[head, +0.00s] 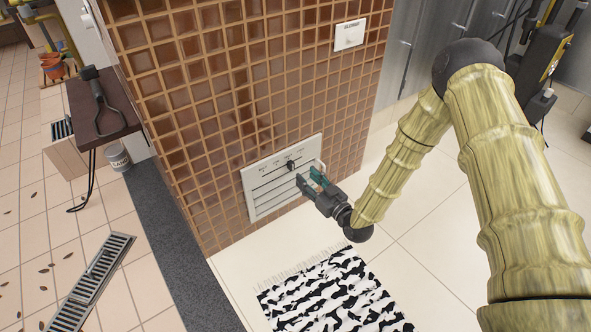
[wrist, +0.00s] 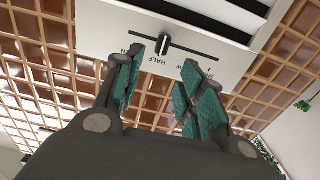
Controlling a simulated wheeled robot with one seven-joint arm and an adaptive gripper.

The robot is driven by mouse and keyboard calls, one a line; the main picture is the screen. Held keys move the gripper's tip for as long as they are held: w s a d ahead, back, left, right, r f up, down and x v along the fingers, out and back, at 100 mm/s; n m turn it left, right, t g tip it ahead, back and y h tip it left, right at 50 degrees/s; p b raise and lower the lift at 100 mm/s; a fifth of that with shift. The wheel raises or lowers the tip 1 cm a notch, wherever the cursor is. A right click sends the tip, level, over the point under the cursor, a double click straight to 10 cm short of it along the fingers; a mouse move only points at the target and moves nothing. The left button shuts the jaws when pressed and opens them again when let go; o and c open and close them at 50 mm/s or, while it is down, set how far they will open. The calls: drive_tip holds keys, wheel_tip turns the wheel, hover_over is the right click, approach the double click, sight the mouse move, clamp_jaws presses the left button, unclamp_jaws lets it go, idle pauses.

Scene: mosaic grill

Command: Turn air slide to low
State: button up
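A white vent panel (head: 255,208) with slats is set in the brown mosaic wall. Its dark slide knob (head: 291,165) sits along a thin track near the top. In the wrist view the knob (wrist: 163,44) stands at the HALF mark, midway along the track.
A small white sign (head: 349,34) is on the wall above the panel. A black-and-white rug (head: 330,296) lies on the floor below. A dark counter (head: 100,110) stands at the left, with a grey bucket (head: 118,158) beside it.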

sight(293, 165)
drive_tip(key=b+x, duration=0.2)
drive_tip(key=x, duration=0.5)
drive_tip(key=shift+w+a+b, duration=0.15)
drive_tip(key=shift+w+b, duration=0.05)
drive_tip(key=shift+b, duration=0.15)
clamp_jaws()
